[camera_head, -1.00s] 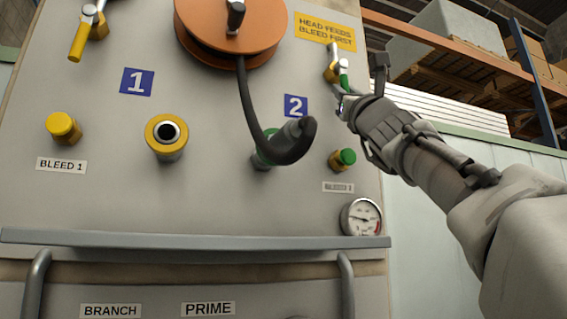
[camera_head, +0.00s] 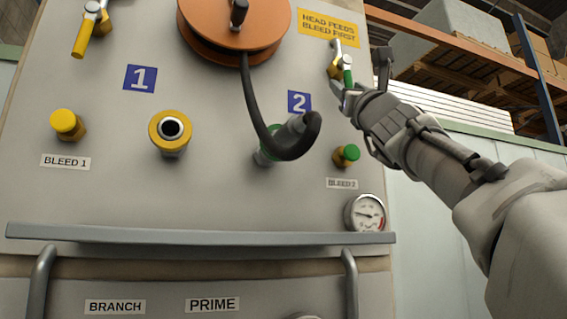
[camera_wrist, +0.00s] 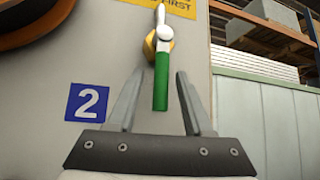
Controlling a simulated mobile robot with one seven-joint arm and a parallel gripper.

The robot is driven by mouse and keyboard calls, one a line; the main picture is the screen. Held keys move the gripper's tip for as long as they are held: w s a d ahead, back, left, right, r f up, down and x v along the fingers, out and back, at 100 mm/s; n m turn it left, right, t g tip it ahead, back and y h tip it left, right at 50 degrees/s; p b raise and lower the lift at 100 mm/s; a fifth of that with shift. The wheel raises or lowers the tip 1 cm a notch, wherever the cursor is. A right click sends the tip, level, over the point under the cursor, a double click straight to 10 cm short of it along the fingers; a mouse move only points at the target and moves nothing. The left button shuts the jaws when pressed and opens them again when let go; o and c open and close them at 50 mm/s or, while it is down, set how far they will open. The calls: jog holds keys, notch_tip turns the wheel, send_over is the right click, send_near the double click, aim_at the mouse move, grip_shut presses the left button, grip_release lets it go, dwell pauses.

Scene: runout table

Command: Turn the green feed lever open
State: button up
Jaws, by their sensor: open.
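The green feed lever (camera_wrist: 161,81) hangs straight down from its brass valve on the panel's upper right, above the blue 2 sign. In the head view the lever (camera_head: 347,72) is partly hidden behind my gripper (camera_head: 345,92). In the wrist view my gripper (camera_wrist: 157,88) is open, with one finger to each side of the green handle.
A black hose (camera_head: 252,110) runs from the orange reel (camera_head: 232,40) to port 2. The green bleed knob (camera_head: 346,155) and a gauge (camera_head: 366,213) are below my gripper. The yellow lever (camera_head: 84,36) is at upper left. A grey rail (camera_head: 200,236) crosses the panel.

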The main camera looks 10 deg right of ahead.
jog(key=b+v, duration=1.1)
jog(key=v, duration=0.6)
jog(key=shift+s+f, duration=0.1)
jog(key=shift+s, duration=0.15)
